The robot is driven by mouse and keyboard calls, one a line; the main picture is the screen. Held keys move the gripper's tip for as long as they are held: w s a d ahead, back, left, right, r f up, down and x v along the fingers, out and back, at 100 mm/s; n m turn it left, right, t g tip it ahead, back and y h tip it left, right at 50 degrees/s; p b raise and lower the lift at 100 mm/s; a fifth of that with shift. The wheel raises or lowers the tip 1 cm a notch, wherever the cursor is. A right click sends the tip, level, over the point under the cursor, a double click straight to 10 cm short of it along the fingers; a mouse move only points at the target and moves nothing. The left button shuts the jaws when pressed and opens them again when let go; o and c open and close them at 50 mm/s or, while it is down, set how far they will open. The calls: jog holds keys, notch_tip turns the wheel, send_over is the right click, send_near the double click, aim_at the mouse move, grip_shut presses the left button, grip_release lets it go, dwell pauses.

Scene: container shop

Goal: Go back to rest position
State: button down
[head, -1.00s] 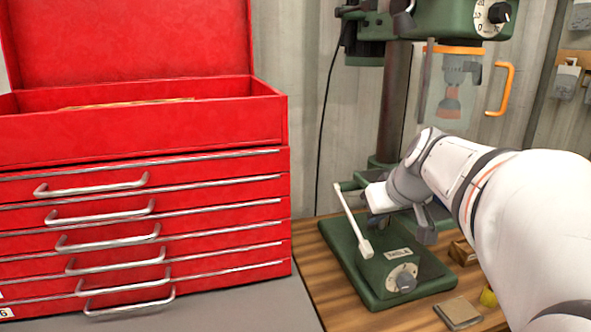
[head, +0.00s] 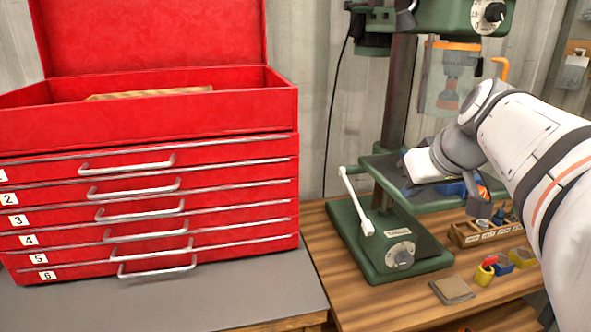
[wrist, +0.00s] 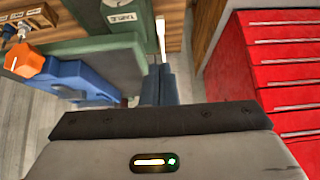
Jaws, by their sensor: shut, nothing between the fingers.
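My gripper shows in the wrist view (wrist: 160,85) as two dark fingers pressed together, with nothing between them. In the head view my arm comes in from the right, and its wrist end is over the green drill press table (head: 430,204). The fingers are mostly hidden there. A blue and orange object (wrist: 65,80) lies on the green table beside my fingers in the wrist view; its blue part also shows in the head view (head: 451,189) just behind my wrist.
A red tool chest (head: 150,128) with numbered drawers, lid raised, stands at left on a grey top. The drill press column (head: 398,95) and its white lever (head: 356,200) are close to my arm. A wooden holder (head: 485,233) and small yellow and blue containers stand at right.

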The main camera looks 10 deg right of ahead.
jog(key=shift+a, duration=0.1)
jog(key=s+a+f+g+p, duration=0.2)
jog(key=s+a+f, duration=0.3)
jog(key=s+f, duration=0.1)
jog(key=s+a+f+m+g+h+p, duration=0.1)
jog(key=s+a+f+g+p, duration=0.1)
jog(key=s+a+f, duration=0.3)
notch_tip(320, 180, down, 4)
jog(key=shift+s+a+r+g+p, duration=0.1)
jog(key=shift+s+a+g+p, duration=0.35)
jog(key=shift+s, duration=0.1)
jog(key=c, duration=2.1)
grip_release()
